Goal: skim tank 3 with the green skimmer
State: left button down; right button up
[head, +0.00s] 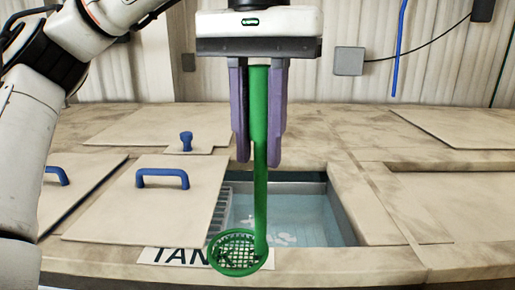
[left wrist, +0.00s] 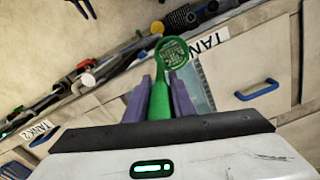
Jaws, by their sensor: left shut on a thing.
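My left gripper (head: 259,163) is shut on the upright handle of the green skimmer (head: 261,205). The skimmer's round mesh head points down and appears in front of the open tank's near edge, overlapping its label (head: 170,256). The label reads "TANK", with its number hidden. The open tank (head: 310,218) holds pale blue water with white bits (head: 282,239) on it. In the left wrist view the skimmer (left wrist: 174,55) extends out from between my purple fingers (left wrist: 160,100). I cannot tell the mesh's height above the rim. My right gripper is not in view.
A lid with a blue handle (head: 140,205) lies left of the opening. Another lid with a blue knob (head: 185,148) is behind it. The deck right of the opening is bare. Several tools (left wrist: 110,62) lie in a row in the left wrist view, near a "TANK 2" label (left wrist: 40,130).

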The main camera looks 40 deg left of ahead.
pick_arm(q)
jog(key=w+a, duration=1)
jog(key=w, duration=0.1)
notch_tip(320, 180, down, 17)
jog(key=b, duration=0.8)
jog(key=shift+w+d, duration=0.2)
jog(key=shift+d, duration=0.05)
jog(key=shift+r, duration=0.1)
